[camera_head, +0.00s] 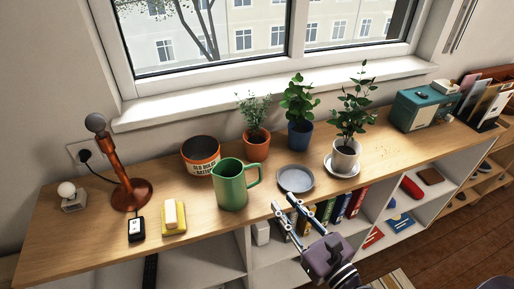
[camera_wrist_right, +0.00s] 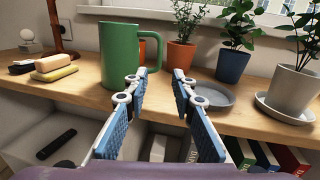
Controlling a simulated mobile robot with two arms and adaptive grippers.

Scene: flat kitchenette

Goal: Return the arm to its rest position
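My right gripper (camera_head: 284,207) is in front of the counter's front edge, just right of the green pitcher (camera_head: 231,185) and in front of the grey plate (camera_head: 295,179). Its two fingers are apart with nothing between them. It also shows in the right wrist view (camera_wrist_right: 158,82), with the green pitcher (camera_wrist_right: 117,56) beyond the left finger and the plate (camera_wrist_right: 212,96) beyond the right one. The pitcher stands upright on the counter, apart from the fingers. My left gripper is not in view.
The wooden counter (camera_head: 80,240) carries an orange lamp (camera_head: 127,185), a yellow sponge holder (camera_head: 174,228), a tin (camera_head: 201,153), three potted plants and a teal box (camera_head: 420,109). Open shelves with books (camera_head: 340,207) lie below. The floor (camera_head: 450,250) at lower right is partly clear.

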